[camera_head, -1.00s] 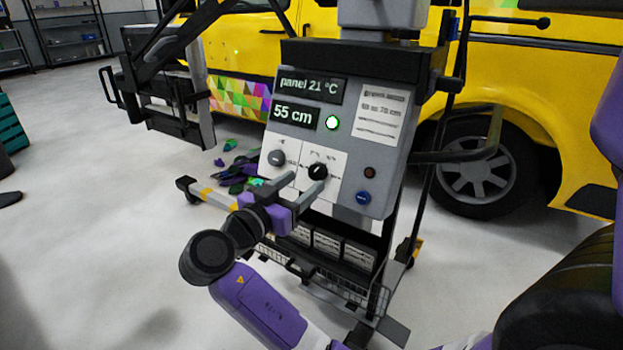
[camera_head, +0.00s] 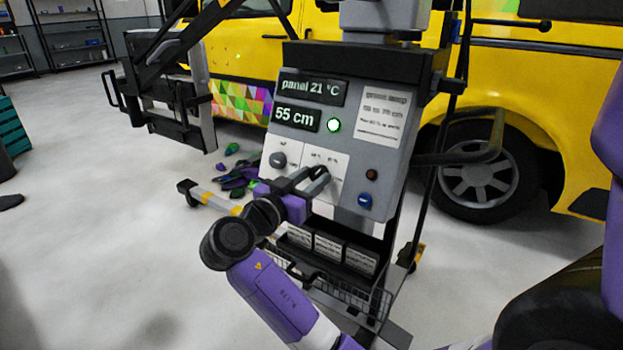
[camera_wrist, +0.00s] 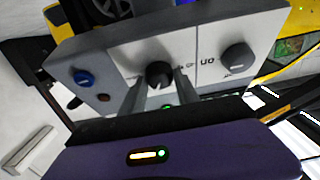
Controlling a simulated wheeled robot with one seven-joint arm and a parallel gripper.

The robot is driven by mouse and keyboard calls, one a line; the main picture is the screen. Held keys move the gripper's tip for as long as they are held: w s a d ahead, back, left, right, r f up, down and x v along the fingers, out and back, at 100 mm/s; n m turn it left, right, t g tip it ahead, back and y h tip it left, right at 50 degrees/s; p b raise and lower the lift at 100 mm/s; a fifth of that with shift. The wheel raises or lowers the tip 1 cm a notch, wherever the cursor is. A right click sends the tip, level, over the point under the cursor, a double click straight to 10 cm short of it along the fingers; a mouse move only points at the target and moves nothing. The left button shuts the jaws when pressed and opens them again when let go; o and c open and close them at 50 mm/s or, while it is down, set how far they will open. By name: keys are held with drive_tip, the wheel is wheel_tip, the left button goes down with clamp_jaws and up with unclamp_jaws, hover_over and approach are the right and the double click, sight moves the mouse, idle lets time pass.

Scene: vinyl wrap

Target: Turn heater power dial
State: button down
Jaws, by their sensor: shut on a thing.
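The heater's grey control panel (camera_head: 349,138) faces me, with displays reading "panel 21 °C" and "55 cm" and a lit green lamp (camera_head: 333,125). Two dials sit on white plates: a grey left dial (camera_head: 278,160) and a black dial to its right. In the wrist view the black dial (camera_wrist: 158,74) lies between the tips of my gripper (camera_wrist: 160,84), which is shut on it. In the head view my gripper (camera_head: 316,177) covers most of this dial. The grey dial also shows in the wrist view (camera_wrist: 237,56), clear of the fingers. The black dial's pointer position is hard to read.
A blue button (camera_head: 364,201) and a dark red lamp (camera_head: 371,174) are right of the dials. A wire basket (camera_head: 335,295) hangs below the panel. A yellow van (camera_head: 560,90) stands behind. Several coloured scraps (camera_head: 236,172) lie on the floor, left.

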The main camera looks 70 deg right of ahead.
drive_tip(key=shift+p, duration=0.35)
